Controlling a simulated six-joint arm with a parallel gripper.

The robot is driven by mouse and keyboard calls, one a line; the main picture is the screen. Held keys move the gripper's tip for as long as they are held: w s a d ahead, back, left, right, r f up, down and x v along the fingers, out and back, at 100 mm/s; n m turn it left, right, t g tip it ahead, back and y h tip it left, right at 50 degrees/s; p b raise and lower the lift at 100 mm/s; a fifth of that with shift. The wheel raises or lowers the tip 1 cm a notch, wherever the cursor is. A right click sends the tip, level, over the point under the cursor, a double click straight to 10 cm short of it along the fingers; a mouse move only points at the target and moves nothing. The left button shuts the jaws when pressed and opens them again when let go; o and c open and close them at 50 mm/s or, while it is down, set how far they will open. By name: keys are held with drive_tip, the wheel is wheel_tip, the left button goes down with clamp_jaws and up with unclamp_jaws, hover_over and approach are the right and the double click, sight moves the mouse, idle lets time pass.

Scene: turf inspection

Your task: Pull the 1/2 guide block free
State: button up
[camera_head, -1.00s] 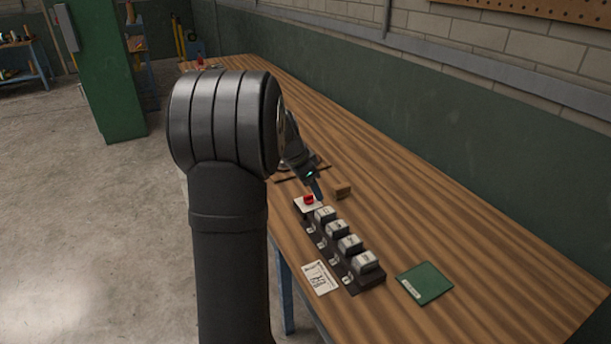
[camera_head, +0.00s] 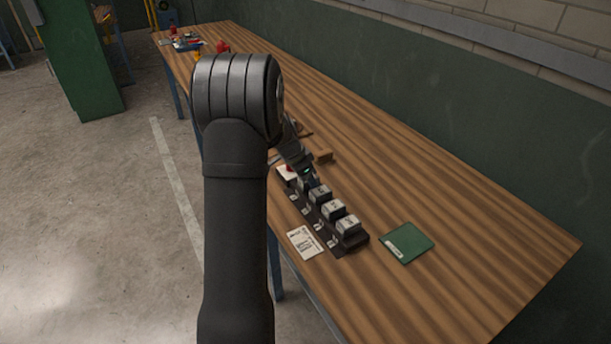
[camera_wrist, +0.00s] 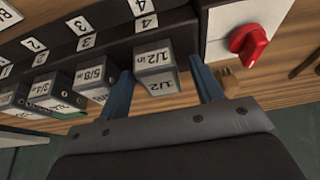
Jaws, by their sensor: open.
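The 1/2 in guide block (camera_wrist: 155,62) is grey with a white label and sits in the dark rack (camera_wrist: 108,46), at the end beside the red knob. My gripper (camera_wrist: 161,72) is open, with one blue finger on each side of this block. I cannot tell whether the fingers touch it. In the head view my gripper (camera_head: 308,178) is over the rack's far end and mostly hides the block. The neighbouring 5/8 block (camera_wrist: 97,83) sits just left of the left finger in the wrist view.
A red knob (camera_wrist: 247,42) on a white plate (camera_wrist: 216,38) stands close to the right finger. More guide blocks (camera_head: 348,224) fill the rack. A small wooden block (camera_head: 324,157), a paper card (camera_head: 305,243) and a green booklet (camera_head: 407,243) lie nearby. The bench's right side is clear.

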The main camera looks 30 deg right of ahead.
drive_tip(key=shift+c, duration=0.2)
drive_tip(key=c, duration=1.1)
drive_tip(key=o, duration=0.3)
drive_tip(key=shift+c, duration=1.1)
drive_tip(key=shift+r, duration=0.4)
drive_tip(key=shift+r, duration=0.75)
drive_tip(key=shift+r, duration=0.15)
drive_tip(key=shift+r, duration=2.4)
